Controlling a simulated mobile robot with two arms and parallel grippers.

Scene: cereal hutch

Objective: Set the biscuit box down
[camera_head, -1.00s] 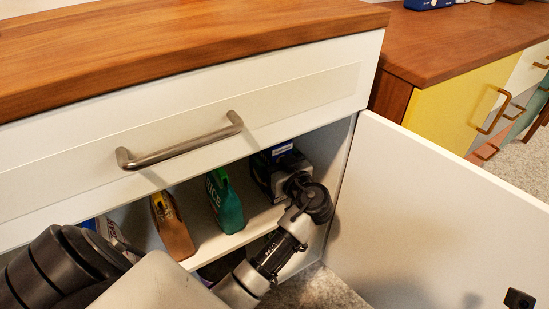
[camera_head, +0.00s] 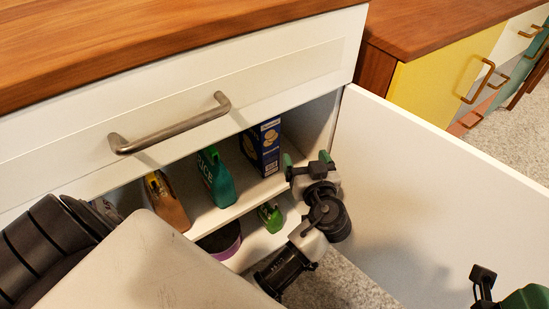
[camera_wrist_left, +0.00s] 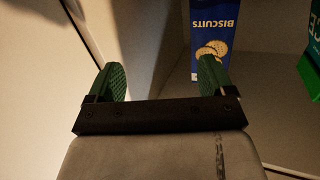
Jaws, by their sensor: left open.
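The biscuit box (camera_head: 262,146) is dark blue with a picture of biscuits. It stands upright on the upper shelf inside the open cupboard, near the right side wall. It also shows in the left wrist view (camera_wrist_left: 214,38), with the word BISCUITS upside down. My left gripper (camera_head: 307,162) is open and empty, in front of and to the right of the box, apart from it. Its two green finger pads show in the left wrist view (camera_wrist_left: 163,80). A part of my right gripper (camera_head: 484,290) shows at the lower right edge; its fingers are not clear.
A green item (camera_head: 270,216) and a purple round container (camera_head: 222,240) are on the lower level. The open white door (camera_head: 420,170) bounds the right side.

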